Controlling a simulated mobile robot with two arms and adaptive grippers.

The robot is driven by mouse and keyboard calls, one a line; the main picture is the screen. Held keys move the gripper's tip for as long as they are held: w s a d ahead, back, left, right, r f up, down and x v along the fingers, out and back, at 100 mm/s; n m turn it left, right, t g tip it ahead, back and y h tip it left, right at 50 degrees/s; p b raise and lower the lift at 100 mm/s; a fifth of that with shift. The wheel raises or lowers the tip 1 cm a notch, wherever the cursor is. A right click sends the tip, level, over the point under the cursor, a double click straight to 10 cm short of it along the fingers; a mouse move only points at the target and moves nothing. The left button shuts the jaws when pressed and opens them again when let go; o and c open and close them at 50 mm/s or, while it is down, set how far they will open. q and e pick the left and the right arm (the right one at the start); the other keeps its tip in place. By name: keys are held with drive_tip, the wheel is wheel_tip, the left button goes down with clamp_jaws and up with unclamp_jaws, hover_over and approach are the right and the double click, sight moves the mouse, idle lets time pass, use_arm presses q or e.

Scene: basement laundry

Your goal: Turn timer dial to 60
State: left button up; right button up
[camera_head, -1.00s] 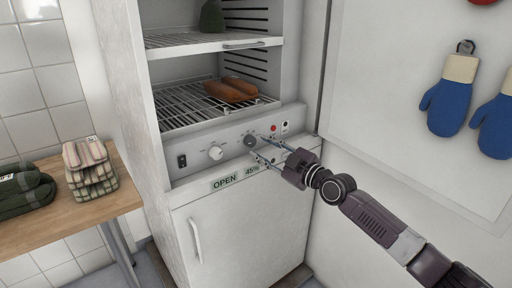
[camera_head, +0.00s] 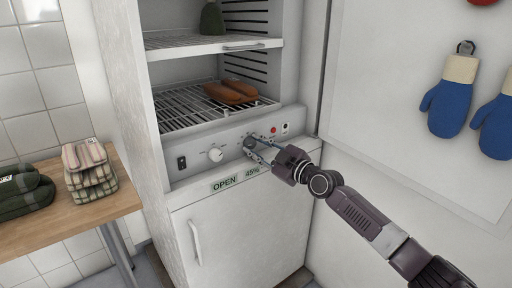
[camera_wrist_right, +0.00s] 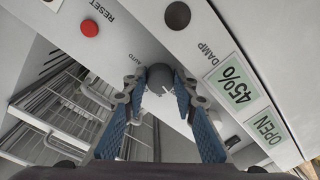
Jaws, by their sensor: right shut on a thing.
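A dark grey dial (camera_head: 249,142) sits on the sloped control panel of the white cabinet, with small marks around it. My right gripper (camera_head: 255,147) is shut on this dial. In the right wrist view the dial (camera_wrist_right: 160,76) lies between the two blue-padded fingers of the gripper (camera_wrist_right: 161,84). A white dial (camera_head: 216,154) sits further left on the same panel, apart from the gripper. The marks are too small to read, so I cannot tell which number the grey dial points at. My left gripper is out of view.
A red button (camera_wrist_right: 90,28) marked RESET and a dark knob (camera_wrist_right: 178,15) by the word DAMP are near my fingers. A black switch (camera_head: 182,162) is at the panel's left. Wire racks (camera_head: 190,106) are above, OPEN and 45% labels (camera_head: 224,183) below.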

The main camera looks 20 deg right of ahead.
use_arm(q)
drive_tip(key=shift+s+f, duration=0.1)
use_arm(e)
drive_tip(key=m+b, duration=0.2)
drive_tip(key=m, duration=0.3)
drive_tip(key=shift+f, duration=0.15)
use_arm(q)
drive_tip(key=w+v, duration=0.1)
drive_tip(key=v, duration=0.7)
use_arm(e)
drive_tip(key=shift+a+m, duration=0.1)
drive_tip(key=shift+m, duration=0.9)
drive_tip(key=shift+m+t, duration=0.4)
drive_tip(key=shift+m, duration=1)
drive_tip(key=m+p, duration=0.2)
drive_tip(key=m, duration=0.3)
drive_tip(key=shift+s+a+m+h, duration=0.1)
drive_tip(key=shift+m+h, duration=0.2)
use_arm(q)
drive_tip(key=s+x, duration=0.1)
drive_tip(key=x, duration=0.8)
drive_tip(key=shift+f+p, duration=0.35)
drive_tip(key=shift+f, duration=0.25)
use_arm(e)
drive_tip(key=shift+m, duration=0.7)
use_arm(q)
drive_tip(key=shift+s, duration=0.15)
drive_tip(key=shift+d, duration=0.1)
use_arm(e)
drive_tip(key=o, duration=0.9)
